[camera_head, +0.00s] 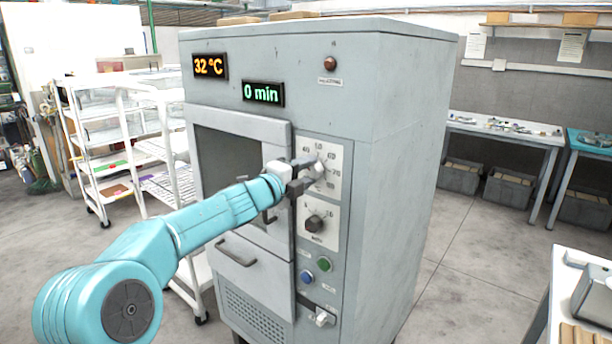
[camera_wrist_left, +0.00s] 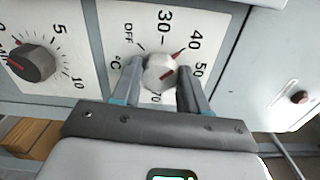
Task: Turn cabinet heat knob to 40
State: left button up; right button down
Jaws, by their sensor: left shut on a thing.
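The grey cabinet (camera_head: 390,150) shows 32 °C on its orange display (camera_head: 210,66). Its heat knob (camera_wrist_left: 160,73) is pale grey with a red mark, on a white dial plate (camera_head: 335,150) marked OFF, 30, 40, 50, 70 and °C. A red line on the dial lies near the 40 in the left wrist view. My left gripper (camera_wrist_left: 159,70) is shut on the heat knob, one finger on each side. In the head view the gripper (camera_head: 306,172) partly covers the knob (camera_head: 319,168). My right gripper is out of view.
The dark timer knob (camera_head: 315,223) sits below the heat knob; it also shows in the left wrist view (camera_wrist_left: 33,64). A green display (camera_head: 263,93) reads 0 min. Green (camera_head: 325,264) and blue (camera_head: 307,277) buttons sit lower.

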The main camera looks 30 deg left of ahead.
pick_arm(q)
jog(key=shift+f, duration=0.1)
dwell(0.4)
jog(key=o, duration=1.1)
jog(key=shift+c, duration=0.2)
jog(key=s+a+b, duration=0.1)
jog(key=s+b, duration=0.1)
jog(key=s, duration=1.4)
jog(key=shift+s+a+b, duration=0.15)
jog(key=shift+s+b, duration=0.05)
jog(key=shift+b, duration=0.1)
